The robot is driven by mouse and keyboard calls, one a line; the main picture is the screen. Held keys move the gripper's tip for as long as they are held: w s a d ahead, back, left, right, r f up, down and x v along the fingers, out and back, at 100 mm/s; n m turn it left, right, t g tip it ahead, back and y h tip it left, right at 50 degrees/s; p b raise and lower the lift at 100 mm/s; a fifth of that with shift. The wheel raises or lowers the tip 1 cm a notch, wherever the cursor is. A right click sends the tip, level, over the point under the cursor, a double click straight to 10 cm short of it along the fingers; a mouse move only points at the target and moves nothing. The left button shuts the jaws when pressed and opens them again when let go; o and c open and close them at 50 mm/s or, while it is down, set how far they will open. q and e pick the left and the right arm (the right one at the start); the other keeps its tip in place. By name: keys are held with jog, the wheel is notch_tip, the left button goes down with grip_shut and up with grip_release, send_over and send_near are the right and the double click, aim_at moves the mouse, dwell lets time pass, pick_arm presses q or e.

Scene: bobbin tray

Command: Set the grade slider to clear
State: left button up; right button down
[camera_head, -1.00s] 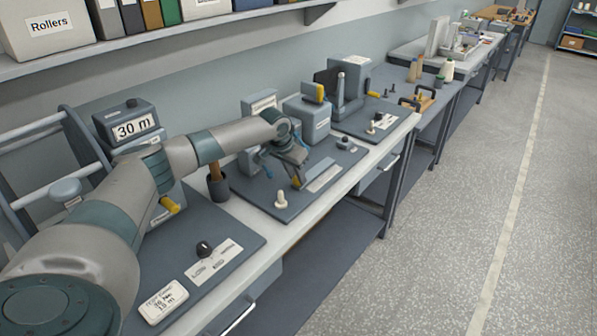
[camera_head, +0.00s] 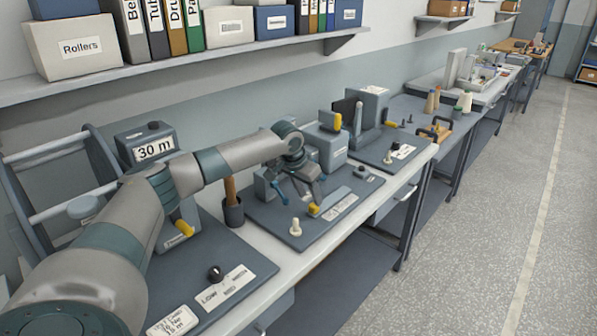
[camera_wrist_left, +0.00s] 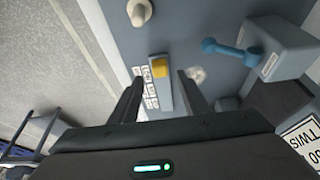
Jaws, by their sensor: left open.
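The grade slider has a yellow knob (camera_head: 314,210), which stands at the near left end of its narrow grey bar beside a white label strip (camera_head: 341,207). In the left wrist view the yellow knob (camera_wrist_left: 158,66) lies just ahead of and between the two fingertips, with the label strip (camera_wrist_left: 149,87) beside it. The words on the strip are too small to read. My left gripper (camera_head: 300,199) is open and empty, pointing down over the slider's panel. I cannot tell whether a finger touches the knob. My right gripper is not in view.
A pale knob (camera_head: 295,227) stands at the panel's front corner. A dark cup with a wooden handle (camera_head: 232,213) is to the left. Grey boxes (camera_head: 329,146) stand behind. A dial panel (camera_head: 215,273) lies nearer. The aisle floor (camera_head: 470,230) is clear.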

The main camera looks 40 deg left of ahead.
pick_arm(q)
jog(key=b+v, duration=0.2)
jog(key=v, duration=1)
jog(key=shift+s+r+b, duration=0.2)
jog(key=shift+r+b, duration=0.15)
